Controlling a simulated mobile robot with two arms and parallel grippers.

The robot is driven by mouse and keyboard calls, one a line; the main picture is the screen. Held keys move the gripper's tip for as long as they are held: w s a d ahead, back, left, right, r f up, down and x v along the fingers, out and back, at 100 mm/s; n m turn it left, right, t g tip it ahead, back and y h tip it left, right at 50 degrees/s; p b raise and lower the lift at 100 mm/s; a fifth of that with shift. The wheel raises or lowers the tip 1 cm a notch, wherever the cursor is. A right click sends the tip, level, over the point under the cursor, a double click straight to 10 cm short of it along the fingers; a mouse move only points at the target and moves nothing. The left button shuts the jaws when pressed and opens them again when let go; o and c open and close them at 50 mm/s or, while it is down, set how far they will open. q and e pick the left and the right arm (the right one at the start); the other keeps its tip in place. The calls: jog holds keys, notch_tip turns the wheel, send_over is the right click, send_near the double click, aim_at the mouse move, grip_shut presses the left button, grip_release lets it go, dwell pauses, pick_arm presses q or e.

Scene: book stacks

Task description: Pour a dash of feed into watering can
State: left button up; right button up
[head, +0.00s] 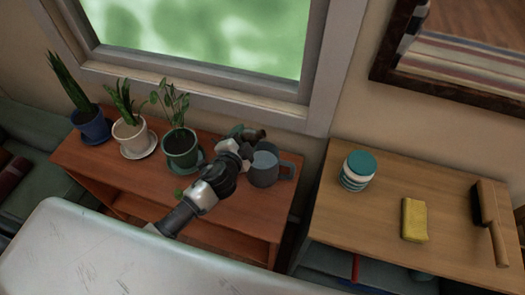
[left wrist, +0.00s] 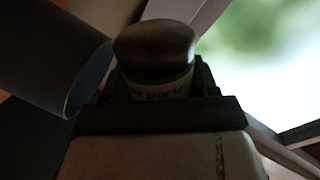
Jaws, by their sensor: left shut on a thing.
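My left gripper (head: 240,142) reaches over the wooden shelf and is shut on a small dark bottle (head: 256,135). In the left wrist view the bottle (left wrist: 155,50) sits between the fingers, its pale label partly reading "PLANT". The bottle looks tilted in the head view; I cannot tell whether anything flows from it. The grey watering can (head: 265,170) stands on the shelf just right of and below the gripper, with its handle to the right. Its round rim (left wrist: 90,80) shows dimly at the left in the wrist view, beside the bottle. My right gripper is not in view.
Three potted plants, in blue (head: 96,128), white (head: 133,138) and green (head: 181,148) pots, stand left on the reddish shelf (head: 85,165). A right-hand table (head: 370,225) holds a teal-lidded jar (head: 357,172), yellow sponge (head: 414,220) and brush (head: 487,215). A window is behind.

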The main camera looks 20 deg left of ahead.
pick_arm(q)
jog(key=shift+a+r+m+y+p, duration=0.25)
jog(key=shift+r+m+p, duration=0.3)
jog(key=shift+p, duration=0.4)
dwell(1.2)
jog(key=shift+f+m+y+p, duration=0.3)
jog(key=shift+m+p, duration=0.1)
jog(key=shift+m, duration=0.35)
dwell(1.8)
jog(key=shift+a+f+m+g+y+p, duration=0.25)
jog(key=shift+a+m+g+y+p, duration=0.1)
jog(key=shift+m, duration=0.45)
dwell(2.5)
